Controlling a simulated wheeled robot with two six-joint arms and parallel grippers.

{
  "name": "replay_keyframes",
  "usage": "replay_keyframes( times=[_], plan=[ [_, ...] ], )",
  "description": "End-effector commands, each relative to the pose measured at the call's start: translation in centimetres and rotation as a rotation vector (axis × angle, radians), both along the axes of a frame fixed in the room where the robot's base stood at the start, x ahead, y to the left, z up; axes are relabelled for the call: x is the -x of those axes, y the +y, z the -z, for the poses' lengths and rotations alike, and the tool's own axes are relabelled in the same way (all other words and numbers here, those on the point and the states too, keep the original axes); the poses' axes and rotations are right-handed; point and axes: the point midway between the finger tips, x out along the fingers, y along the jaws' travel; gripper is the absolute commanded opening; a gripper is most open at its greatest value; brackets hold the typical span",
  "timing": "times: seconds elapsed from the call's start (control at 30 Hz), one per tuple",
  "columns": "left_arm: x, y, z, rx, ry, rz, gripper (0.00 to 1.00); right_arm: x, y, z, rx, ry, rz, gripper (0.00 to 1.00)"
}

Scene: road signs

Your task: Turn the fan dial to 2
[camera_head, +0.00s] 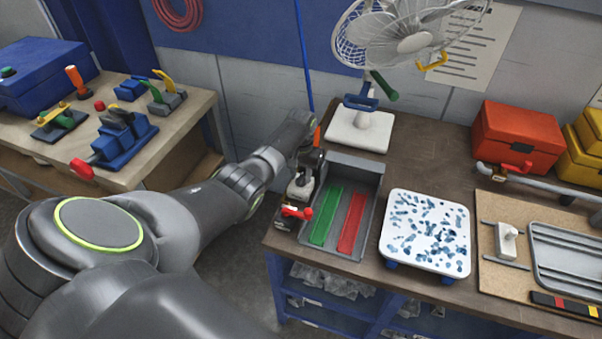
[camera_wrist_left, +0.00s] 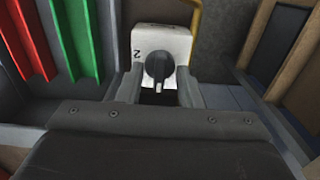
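A white dial box (camera_head: 300,190) stands at the left end of the workbench, beside the grey tray. In the left wrist view the box (camera_wrist_left: 178,42) carries a black round dial (camera_wrist_left: 159,68) with a pale pointer mark toward the bottom of the picture. A printed 2 shows on the box left of the dial. My left gripper (camera_wrist_left: 159,90) is open, its two fingers apart on either side of the dial; I cannot tell whether they touch it. In the head view my left gripper (camera_head: 310,162) is over the box and partly hides it. The white fan (camera_head: 410,35) stands behind on a white base (camera_head: 359,131). My right gripper is not in view.
The grey tray (camera_head: 373,172) with green (camera_head: 326,218) and red (camera_head: 352,222) strips lies close to the right of the gripper. A red-handled valve (camera_head: 297,212) sits just in front. A speckled white plate (camera_head: 426,232) is farther right. A gap separates the bench from the left table (camera_head: 175,130).

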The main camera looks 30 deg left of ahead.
Motion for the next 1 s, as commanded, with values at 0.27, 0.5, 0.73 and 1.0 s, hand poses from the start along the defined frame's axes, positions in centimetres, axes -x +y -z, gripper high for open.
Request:
replay_keyframes(
  times=[0.27, 0.5, 0.73, 1.0],
  plan=[
    [0.0, -0.02, -0.03, 0.0, 0.0, 0.0, 0.01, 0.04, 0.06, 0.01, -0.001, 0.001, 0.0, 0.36],
    [0.0, -0.02, -0.05, 0.0, 0.0, 0.004, 0.0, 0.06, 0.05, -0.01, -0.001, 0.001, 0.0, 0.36],
    [-0.01, -0.01, -0.09, 0.0, 0.0, 0.062, 0.0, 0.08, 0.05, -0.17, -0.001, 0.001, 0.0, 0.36],
    [-0.04, -0.02, -0.14, 0.001, 0.0, 0.251, 0.0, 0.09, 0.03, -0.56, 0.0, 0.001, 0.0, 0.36]
  ],
)
